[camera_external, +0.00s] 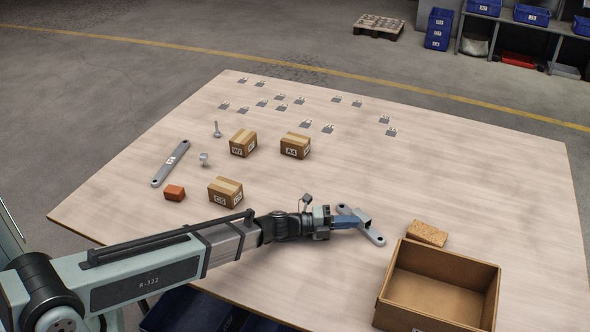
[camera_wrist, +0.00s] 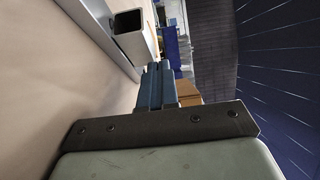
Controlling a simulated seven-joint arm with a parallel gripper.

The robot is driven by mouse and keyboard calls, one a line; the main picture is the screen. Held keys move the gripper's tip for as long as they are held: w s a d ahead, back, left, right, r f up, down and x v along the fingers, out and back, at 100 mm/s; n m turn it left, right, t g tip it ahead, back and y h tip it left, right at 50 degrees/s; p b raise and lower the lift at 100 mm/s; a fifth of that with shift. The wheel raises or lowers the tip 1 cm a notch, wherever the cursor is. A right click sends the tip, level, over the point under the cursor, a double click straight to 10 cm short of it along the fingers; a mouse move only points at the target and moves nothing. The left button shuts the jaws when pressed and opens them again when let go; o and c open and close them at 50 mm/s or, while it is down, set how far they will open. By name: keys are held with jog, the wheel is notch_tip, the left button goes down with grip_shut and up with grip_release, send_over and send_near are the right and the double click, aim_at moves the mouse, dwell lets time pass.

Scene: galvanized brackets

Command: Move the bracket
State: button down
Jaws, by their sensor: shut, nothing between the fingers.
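A grey metal bracket (camera_external: 375,237) lies on the table just past my fingertips in the external view. It is a flat bar with rounded ends, and a short square tube seems to stand on it. In the wrist view, the bracket's hollow square tube (camera_wrist: 136,48) shows at the top, close ahead of the fingers. My gripper (camera_external: 352,221) reaches in from the left, low over the table, and hides part of the bar. Its blue fingers (camera_wrist: 157,80) are together with nothing between them. I cannot tell whether they touch the bracket.
An open cardboard box (camera_external: 447,258) stands right of the bracket, with a cork-like block (camera_external: 427,233) beside it. Several small cartons (camera_external: 243,143), a labelled grey bar (camera_external: 171,163) and a red-brown block (camera_external: 174,193) lie left.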

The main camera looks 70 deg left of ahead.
jog(key=shift+w+a, duration=0.1)
jog(key=shift+w, duration=0.1)
jog(key=shift+w+a, duration=0.35)
jog(key=shift+w, duration=0.35)
jog(key=shift+w+a, duration=0.3)
jog(key=shift+w, duration=0.35)
jog(key=shift+s, duration=0.1)
jog(key=shift+s, duration=0.1)
